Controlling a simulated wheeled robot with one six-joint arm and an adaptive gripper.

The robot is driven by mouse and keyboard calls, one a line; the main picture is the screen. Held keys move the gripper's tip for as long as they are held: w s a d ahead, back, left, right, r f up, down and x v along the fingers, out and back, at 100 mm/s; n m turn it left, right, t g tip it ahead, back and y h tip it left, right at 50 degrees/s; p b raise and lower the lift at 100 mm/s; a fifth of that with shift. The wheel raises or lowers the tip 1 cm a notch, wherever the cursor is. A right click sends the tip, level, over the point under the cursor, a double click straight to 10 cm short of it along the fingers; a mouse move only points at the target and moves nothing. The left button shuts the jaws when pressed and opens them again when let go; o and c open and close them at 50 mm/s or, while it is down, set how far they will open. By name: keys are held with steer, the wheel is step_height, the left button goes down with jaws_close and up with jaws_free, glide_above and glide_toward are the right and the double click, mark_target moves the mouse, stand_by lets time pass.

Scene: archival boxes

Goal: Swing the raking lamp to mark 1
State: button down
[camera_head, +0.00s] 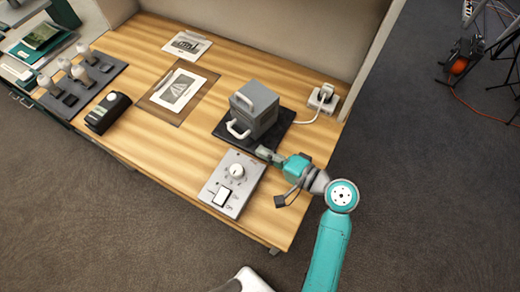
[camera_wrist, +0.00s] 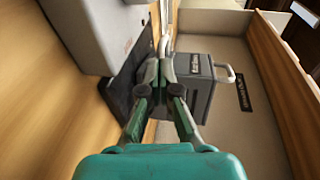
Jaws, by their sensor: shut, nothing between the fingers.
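The raking lamp appears to be the grey box-shaped housing (camera_head: 262,106) on a black base plate (camera_head: 221,126) at the right of the wooden table. In the wrist view the grey housing (camera_wrist: 198,92) carries a dark label. Mark 1 cannot be made out.
A control panel (camera_head: 220,201) with a white knob stands just left of my arm. A socket block (camera_head: 323,98) with a white cable is behind the lamp. Prints (camera_head: 176,88) lie further left, with a black device (camera_head: 108,113) near the edge. A raised wall backs the table.

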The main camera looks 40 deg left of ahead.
steer(key=v, duration=0.8)
steer(key=shift+s, duration=0.45)
steer(key=shift+s+d+r+m+t, duration=0.1)
steer(key=shift+s+d+m+t, duration=0.15)
steer(key=shift+m+t, duration=0.55)
steer(key=a+f, duration=0.1)
steer(key=a, duration=0.8)
steer(key=a+f, duration=0.1)
steer(key=a, duration=0.3)
steer(key=shift+w+a+f, duration=0.1)
steer(key=shift+a+f, duration=0.25)
steer(key=shift+a, duration=0.05)
steer(key=shift+s+a+m+t, duration=0.25)
steer(key=shift+a+m+t, duration=0.2)
steer(key=shift+t, duration=0.25)
steer(key=shift+s+a+m+t, duration=0.3)
steer(key=shift+a+m+t, duration=0.1)
steer(key=shift+t, duration=0.3)
steer(key=shift+s+a, duration=0.15)
steer(key=shift+a, duration=0.45)
steer(key=shift+d, duration=0.15)
